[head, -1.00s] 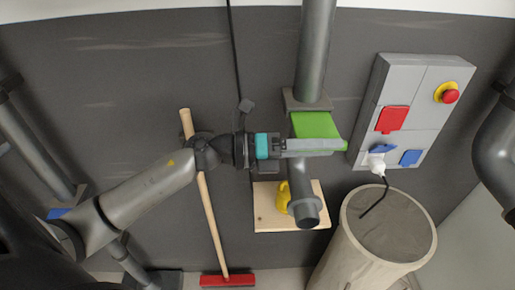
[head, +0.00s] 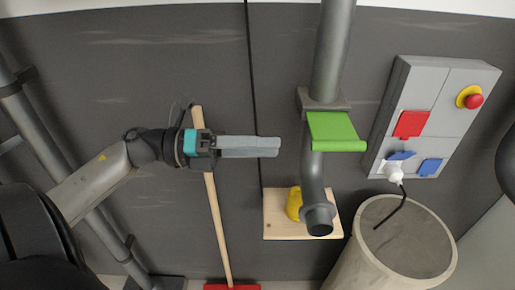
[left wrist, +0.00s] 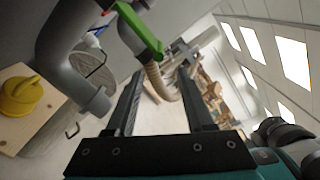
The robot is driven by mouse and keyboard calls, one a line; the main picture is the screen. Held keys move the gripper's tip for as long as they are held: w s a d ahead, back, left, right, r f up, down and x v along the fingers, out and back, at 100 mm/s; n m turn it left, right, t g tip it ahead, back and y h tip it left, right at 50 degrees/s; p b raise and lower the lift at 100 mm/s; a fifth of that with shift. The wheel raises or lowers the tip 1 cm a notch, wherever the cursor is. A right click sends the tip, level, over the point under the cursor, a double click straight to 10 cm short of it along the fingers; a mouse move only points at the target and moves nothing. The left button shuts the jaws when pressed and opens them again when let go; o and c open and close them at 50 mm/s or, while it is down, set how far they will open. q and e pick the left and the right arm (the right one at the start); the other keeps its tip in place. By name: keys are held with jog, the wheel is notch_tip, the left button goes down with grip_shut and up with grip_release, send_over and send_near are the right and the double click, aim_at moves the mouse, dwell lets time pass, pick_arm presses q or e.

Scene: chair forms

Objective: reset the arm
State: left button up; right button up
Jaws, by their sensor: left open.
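My left gripper (head: 278,147) reaches in from the left in the head view, with its fingers pointing right. It is empty and sits a little left of the green flap (head: 335,133) on the grey pipe, apart from it. In the left wrist view the two fingers (left wrist: 158,75) are spread with nothing between them. The green flap (left wrist: 140,30) shows there above the left finger. My right gripper is not in view.
The grey pipe (head: 330,60) runs down the wall and ends above a wooden board (head: 275,230) with a yellow object (head: 294,204). A control box (head: 430,110) with a red button and a plugged-in cable is at right. A bin (head: 405,240) stands below it. A broom (head: 217,225) leans behind my gripper.

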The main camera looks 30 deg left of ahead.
pick_arm(q)
jog(key=shift+s+a, duration=0.2)
jog(key=shift+a, duration=0.05)
dwell(0.4)
